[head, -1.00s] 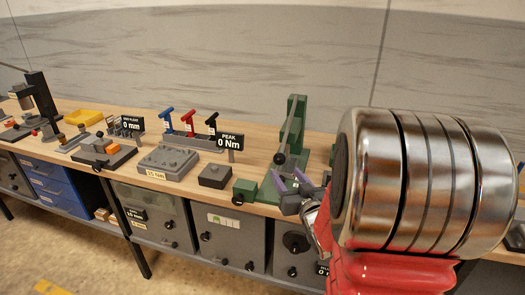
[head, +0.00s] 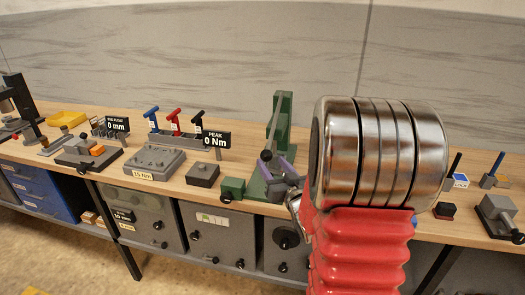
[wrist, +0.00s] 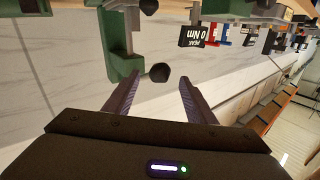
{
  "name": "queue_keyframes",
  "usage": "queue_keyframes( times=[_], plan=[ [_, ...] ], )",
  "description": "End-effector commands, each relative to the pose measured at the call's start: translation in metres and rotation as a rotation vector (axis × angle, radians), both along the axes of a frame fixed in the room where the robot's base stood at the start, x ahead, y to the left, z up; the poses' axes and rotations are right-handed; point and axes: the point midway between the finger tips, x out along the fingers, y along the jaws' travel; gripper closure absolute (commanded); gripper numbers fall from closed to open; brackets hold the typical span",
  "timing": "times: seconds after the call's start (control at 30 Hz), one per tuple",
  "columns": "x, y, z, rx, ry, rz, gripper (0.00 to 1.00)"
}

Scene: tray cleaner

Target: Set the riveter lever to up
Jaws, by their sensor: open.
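The riveter (head: 283,124) is a green upright frame on the bench, with a grey lever ending in a black ball knob (head: 266,155). The lever slopes down from the frame's upper part toward me. My gripper (head: 276,167) is open, its purple fingers just below and beside the knob in the head view. In the wrist view, which is upside down, the green frame (wrist: 117,35) is at upper left. A black knob (wrist: 159,72) shows just ahead of and between the open fingertips (wrist: 158,84). I see no contact; part of the riveter's base is hidden by my gripper.
A small green block (head: 232,187) with a black knob and a dark box (head: 202,174) stand left of the riveter. A PEAK sign (head: 216,139) and coloured T-handles stand farther left. My arm covers the bench right of the riveter.

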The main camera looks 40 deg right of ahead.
Motion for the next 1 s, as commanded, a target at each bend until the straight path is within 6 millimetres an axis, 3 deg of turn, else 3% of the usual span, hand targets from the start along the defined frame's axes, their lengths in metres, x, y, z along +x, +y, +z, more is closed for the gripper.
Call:
queue_keyframes(
  times=[0.4,0.6,1.0],
  plan=[
    [0.064,-0.016,0.0,0.0,-0.001,0.001,0.49],
    [0.086,-0.022,0.0,0.0,0.0,0.0,0.49],
    [0.093,-0.024,0.0,0.0,0.0,-0.001,0.49]
  ],
)
